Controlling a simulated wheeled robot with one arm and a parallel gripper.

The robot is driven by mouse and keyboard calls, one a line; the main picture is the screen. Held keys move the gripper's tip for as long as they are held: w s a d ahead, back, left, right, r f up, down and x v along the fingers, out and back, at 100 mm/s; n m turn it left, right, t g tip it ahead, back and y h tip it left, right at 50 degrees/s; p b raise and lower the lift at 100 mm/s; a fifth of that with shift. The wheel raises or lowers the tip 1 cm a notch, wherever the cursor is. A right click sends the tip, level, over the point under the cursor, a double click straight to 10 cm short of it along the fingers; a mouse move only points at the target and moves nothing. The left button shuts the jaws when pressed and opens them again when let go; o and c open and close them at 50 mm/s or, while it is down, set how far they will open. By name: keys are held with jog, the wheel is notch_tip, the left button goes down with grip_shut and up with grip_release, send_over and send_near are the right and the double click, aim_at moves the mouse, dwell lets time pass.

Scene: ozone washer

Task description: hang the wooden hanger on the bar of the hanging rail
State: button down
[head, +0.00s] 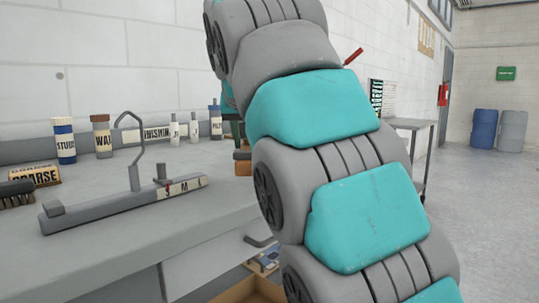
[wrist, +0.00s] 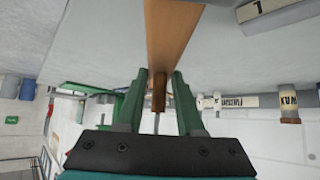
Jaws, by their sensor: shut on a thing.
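In the wrist view my gripper (wrist: 158,80) has its green fingers on both sides of a brown wooden piece, which looks like the wooden hanger (wrist: 170,35). The wood runs from the fingers to the top edge of the picture, and a thin metal rod shows below its near end. In the head view my arm hides most of the gripper; a bit of green finger (head: 231,129) and a brown wooden end (head: 243,163) show at the arm's left edge. I cannot make out the hanging rail or its bar in either view.
A grey workbench (head: 100,240) holds a grey bar with an upright hook and S M L marks (head: 130,205), a brush (head: 17,193), and several bottles, including a wax bottle (head: 102,136). A crate (head: 250,290) is below. Open floor (head: 480,220) lies to the right.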

jog(key=w+d+p, duration=0.1)
jog(key=w, duration=0.3)
jog(key=w+d+p, duration=0.1)
jog(key=w+d, duration=0.1)
jog(key=w, duration=0.3)
jog(key=w+d+f+p, duration=0.1)
jog(key=w+p, duration=0.1)
jog(key=w, duration=0.2)
jog(key=shift+w+d+f, duration=0.1)
jog(key=shift+w+d, duration=0.15)
jog(key=shift+f+b, duration=1.15)
jog(key=shift+f, duration=0.65)
jog(key=shift+f, duration=0.15)
jog(key=c, duration=0.5)
grip_release()
jog(key=shift+r, duration=0.2)
jog(key=shift+p+v, duration=0.6)
jog(key=shift+v, duration=5.35)
